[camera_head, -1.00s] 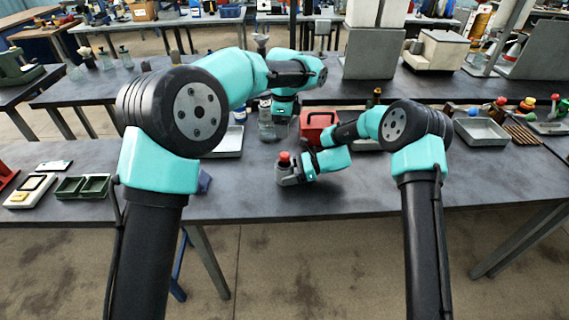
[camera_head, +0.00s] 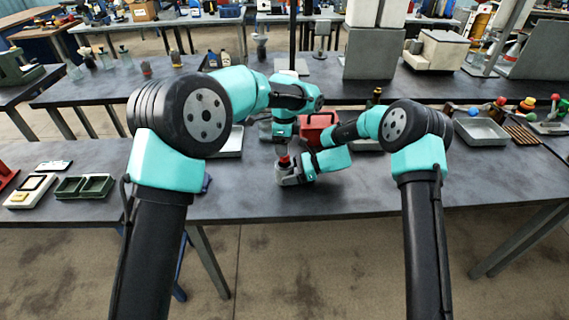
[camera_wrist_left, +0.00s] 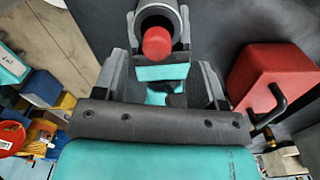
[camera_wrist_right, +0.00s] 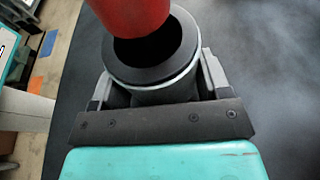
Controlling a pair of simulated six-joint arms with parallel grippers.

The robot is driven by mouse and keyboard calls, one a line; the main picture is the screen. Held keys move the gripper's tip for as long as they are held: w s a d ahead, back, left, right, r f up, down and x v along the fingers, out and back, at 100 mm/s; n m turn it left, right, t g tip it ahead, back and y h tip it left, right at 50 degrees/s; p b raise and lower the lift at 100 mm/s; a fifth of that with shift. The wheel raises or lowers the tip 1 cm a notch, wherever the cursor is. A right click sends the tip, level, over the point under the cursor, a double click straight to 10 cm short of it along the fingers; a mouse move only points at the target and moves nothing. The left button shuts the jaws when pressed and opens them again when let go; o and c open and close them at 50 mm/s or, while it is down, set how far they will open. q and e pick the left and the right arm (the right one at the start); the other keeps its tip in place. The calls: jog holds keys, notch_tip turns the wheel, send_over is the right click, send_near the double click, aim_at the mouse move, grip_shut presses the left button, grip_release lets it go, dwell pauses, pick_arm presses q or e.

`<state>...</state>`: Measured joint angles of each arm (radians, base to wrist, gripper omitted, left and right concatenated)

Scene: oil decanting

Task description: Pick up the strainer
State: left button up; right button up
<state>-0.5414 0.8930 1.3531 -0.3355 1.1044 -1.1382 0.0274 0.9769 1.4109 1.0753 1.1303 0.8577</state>
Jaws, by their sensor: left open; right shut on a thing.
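A red-topped piece (camera_head: 284,161), perhaps the strainer, stands in the mouth of a grey cup (camera_head: 290,174). In the left wrist view its round red end (camera_wrist_left: 157,42) is over the cup's dark opening. In the right wrist view it is a red cylinder (camera_wrist_right: 130,14); its lower part is hidden in the cup. My right gripper (camera_wrist_right: 155,75) is shut on the grey cup. My left gripper (camera_wrist_left: 163,60) is open and empty above the cup, with the red end ahead between its fingers. No other strainer can be made out.
A red box (camera_head: 318,121) with a dark handle stands close behind the cup, and in the left wrist view it is on the right (camera_wrist_left: 272,80). A metal tray (camera_head: 481,131) lies at the right.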

pick_arm(q)
jog(key=shift+s+d+f, duration=0.1)
jog(key=shift+f, duration=1.2)
jog(key=shift+s+f, duration=0.1)
jog(key=shift+f, duration=1.2)
jog(key=c, duration=1)
jog(key=shift+r, duration=0.1)
notch_tip(320, 180, up, 10)
jog(key=shift+f, duration=0.1)
